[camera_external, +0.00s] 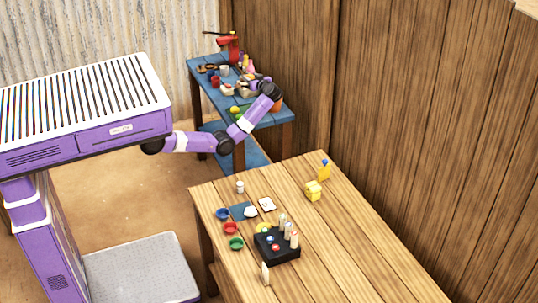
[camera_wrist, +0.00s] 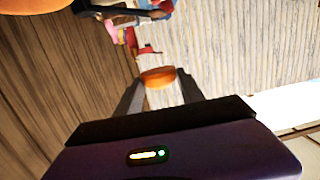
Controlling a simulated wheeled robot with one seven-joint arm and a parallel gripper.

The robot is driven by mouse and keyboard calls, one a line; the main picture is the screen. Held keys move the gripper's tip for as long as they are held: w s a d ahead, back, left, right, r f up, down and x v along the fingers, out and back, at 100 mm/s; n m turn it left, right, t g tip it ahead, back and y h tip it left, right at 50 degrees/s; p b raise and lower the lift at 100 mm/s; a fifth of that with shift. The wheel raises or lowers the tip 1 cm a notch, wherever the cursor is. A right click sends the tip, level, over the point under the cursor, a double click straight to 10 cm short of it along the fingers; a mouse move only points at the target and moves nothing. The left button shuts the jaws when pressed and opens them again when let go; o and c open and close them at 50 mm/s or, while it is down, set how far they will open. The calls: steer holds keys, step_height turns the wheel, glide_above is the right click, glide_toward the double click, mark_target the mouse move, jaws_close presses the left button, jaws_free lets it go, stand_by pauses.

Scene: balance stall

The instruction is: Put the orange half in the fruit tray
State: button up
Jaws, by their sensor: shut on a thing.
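In the wrist view my gripper (camera_wrist: 160,84) is shut on the orange half (camera_wrist: 158,74), which sits between its two dark fingertips. In the external view my arm reaches over the far blue table (camera_external: 200,84), with my gripper (camera_external: 251,85) among the small things on its right part. The orange half cannot be made out there. I cannot tell the fruit tray for certain in either view; green and yellow items (camera_external: 236,110) lie at the table's front edge.
An orange pot-like thing (camera_external: 277,104) stands beside my wrist, near a wooden wall (camera_external: 305,70). A red device (camera_external: 229,48) stands at the back of the blue table. A wooden table (camera_external: 345,245) nearer the camera holds bowls, a black block and small items.

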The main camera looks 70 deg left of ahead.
step_height(320, 180, down, 20)
steer(key=b, duration=0.3)
steer(key=shift+s+f+b, duration=0.1)
steer(key=shift+b, duration=0.3)
steer(key=shift+f, duration=0.1)
steer(key=o, duration=1.3)
steer(key=shift+r, duration=0.2)
steer(key=d, duration=0.4)
steer(key=d+r+p, duration=0.1)
steer(key=d, duration=0.3)
steer(key=w+d, duration=0.1)
steer(key=d, duration=0.3)
steer(key=shift+r+p, duration=0.3)
